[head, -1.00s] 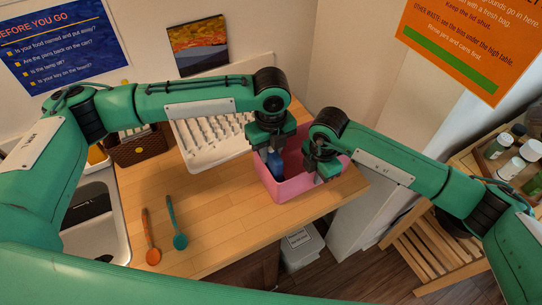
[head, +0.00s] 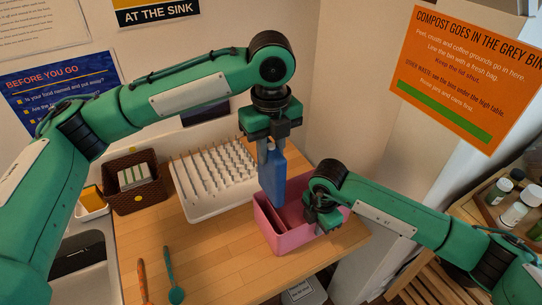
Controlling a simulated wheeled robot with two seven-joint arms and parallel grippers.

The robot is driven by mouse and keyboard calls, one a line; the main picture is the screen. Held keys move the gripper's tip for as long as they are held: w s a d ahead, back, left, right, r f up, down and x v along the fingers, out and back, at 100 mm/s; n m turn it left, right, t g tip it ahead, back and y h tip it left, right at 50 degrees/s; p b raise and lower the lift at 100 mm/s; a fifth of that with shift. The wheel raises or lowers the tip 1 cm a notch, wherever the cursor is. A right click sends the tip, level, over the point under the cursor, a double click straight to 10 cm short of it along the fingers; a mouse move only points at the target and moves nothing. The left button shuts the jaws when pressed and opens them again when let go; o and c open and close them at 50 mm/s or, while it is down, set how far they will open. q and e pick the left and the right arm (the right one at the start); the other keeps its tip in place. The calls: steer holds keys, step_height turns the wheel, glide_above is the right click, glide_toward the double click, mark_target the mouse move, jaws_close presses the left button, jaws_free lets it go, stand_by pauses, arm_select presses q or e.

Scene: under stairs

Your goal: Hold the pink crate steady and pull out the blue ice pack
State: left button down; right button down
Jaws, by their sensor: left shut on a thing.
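The pink crate (head: 284,241) stands on the wooden counter near its right end, with a divider showing inside. My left gripper (head: 268,142) is shut on the blue ice pack (head: 272,182) by its upper part. The ice pack hangs upright above the crate's left part, its lower end at about the crate's rim; I cannot tell whether it is fully clear. My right gripper (head: 322,222) is at the crate's right side, over the rim. Its fingers are mostly hidden by its own body, so its grip on the wall is unclear.
A white drying rack (head: 212,206) stands left of the crate, close behind the ice pack. A brown basket (head: 137,195) and a sink are further left. An orange spoon (head: 143,280) and a teal spoon (head: 171,275) lie on the front counter. The counter's middle is clear.

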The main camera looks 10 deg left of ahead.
steer(key=c, duration=1.6)
jaws_free()
steer(key=shift+o, duration=0.2)
step_height(320, 180, up, 12)
steer(key=shift+f, duration=0.1)
